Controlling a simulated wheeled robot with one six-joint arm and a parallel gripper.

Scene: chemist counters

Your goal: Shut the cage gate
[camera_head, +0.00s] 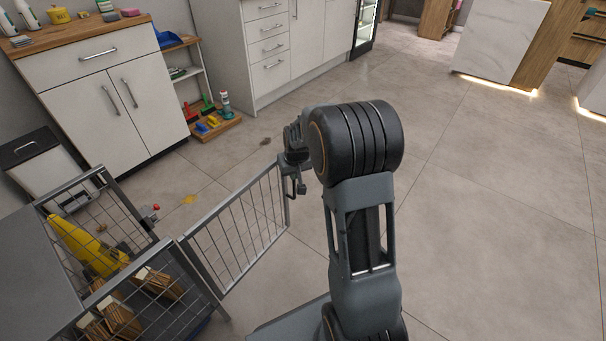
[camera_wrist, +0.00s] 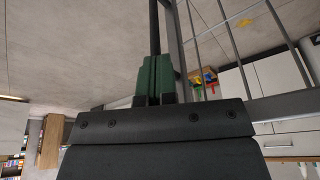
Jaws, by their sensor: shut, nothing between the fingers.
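The cage gate (camera_head: 237,229) is a grey wire panel in a metal frame. It stands swung out from the cage (camera_head: 122,292), its near end at the cage's corner and its free end beside my gripper. The cage, at lower left, has an open gap on this side. My gripper (camera_head: 297,185) is at the gate's free edge, partly hidden by my arm. In the wrist view, my gripper's green fingers (camera_wrist: 155,78) are shut with nothing between them. The gate's frame and bars (camera_wrist: 228,38) run just right of them; whether they touch I cannot tell.
The cage holds a yellow object (camera_head: 88,246) and several brown brush-like items (camera_head: 120,318). A white cabinet (camera_head: 105,108), a bin (camera_head: 45,165) and a low shelf (camera_head: 215,126) stand behind. A yellow spill (camera_head: 190,199) marks the floor. Open floor (camera_head: 490,200) lies right.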

